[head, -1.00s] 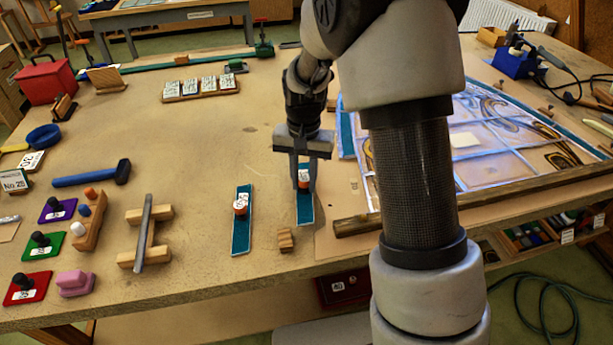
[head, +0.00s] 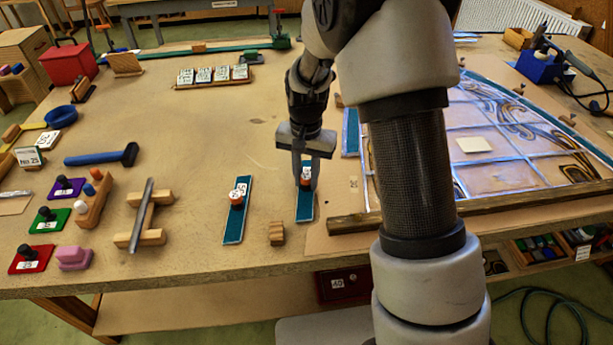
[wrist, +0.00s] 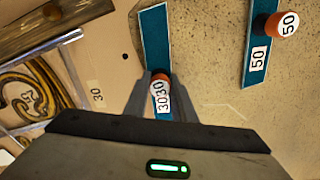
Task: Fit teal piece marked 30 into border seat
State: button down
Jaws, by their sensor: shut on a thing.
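The teal piece marked 30 (head: 305,207) is a long narrow strip with an orange knob, lying on or just over the table left of the panel. It also shows in the wrist view (wrist: 154,35), with its 30 label and knob (wrist: 160,84) between my fingers. My gripper (head: 305,180) points down and is shut on that knob. The leaded panel (head: 480,172) lies to the right, partly hidden behind my arm. Another teal strip (head: 351,132) lies along its left border. A mark 30 (wrist: 97,96) is on the board beside the panel; the seat itself is not clear.
A second teal strip marked 50 (head: 236,222) lies just left of the held one. A small wooden block (head: 276,233) stands near the front edge. A wooden bar (head: 350,222) runs along the panel's near side. The table's middle is clear.

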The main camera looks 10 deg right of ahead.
jog(key=shift+d, duration=0.1)
jog(key=shift+d, duration=2.8)
jog(key=shift+d, duration=3.4)
jog(key=c, duration=1.4)
grip_release()
notch_tip(320, 180, up, 18)
jog(key=p, duration=0.1)
jog(key=shift+f, duration=0.25)
